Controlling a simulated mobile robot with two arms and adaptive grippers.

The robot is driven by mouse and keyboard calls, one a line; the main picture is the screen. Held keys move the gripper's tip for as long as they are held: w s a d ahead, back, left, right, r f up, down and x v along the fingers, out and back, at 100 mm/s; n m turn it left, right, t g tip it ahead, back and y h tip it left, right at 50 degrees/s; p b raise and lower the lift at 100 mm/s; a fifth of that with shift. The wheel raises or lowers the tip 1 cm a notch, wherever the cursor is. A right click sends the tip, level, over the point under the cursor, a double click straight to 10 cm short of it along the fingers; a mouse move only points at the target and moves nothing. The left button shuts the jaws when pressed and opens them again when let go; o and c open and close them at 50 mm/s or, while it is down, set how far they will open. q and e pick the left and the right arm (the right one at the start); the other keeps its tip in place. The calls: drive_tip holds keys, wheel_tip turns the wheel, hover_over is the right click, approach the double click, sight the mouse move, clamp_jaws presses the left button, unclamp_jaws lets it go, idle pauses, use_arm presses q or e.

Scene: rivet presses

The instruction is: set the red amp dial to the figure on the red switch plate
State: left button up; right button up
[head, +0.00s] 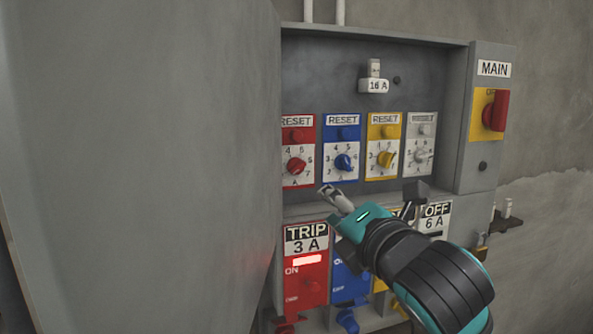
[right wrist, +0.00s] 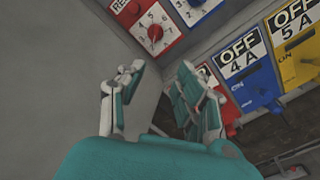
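The red amp dial (head: 296,165) sits on a white scale with figures under a red RESET button; it also shows in the right wrist view (right wrist: 155,33). I cannot tell for certain which figure its pointer marks. The red switch plate (head: 306,275) below reads TRIP 3 A and has a lit bar above ON. In the right wrist view it is mostly hidden behind a finger. My right gripper (head: 373,195) is in front of the panel, below and right of the red dial. Its fingers (right wrist: 163,78) are spread with nothing between them. My left gripper is not in view.
Blue (head: 343,162), yellow (head: 386,159) and grey (head: 421,156) dials stand right of the red one. A large grey door (head: 140,160) fills the left, close to the red column. A MAIN switch (head: 494,111) is at right. Blue (right wrist: 250,75) and yellow (right wrist: 297,50) plates read OFF.

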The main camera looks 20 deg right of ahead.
drive_tip(key=r, duration=0.1)
drive_tip(key=p, duration=0.5)
approach(298, 170)
drive_tip(key=shift+n, duration=0.3)
drive_tip(key=w, duration=0.8)
drive_tip(key=shift+w+a+f, duration=0.1)
drive_tip(key=shift+w+a, duration=0.05)
drive_tip(key=shift+w, duration=0.15)
clamp_jaws()
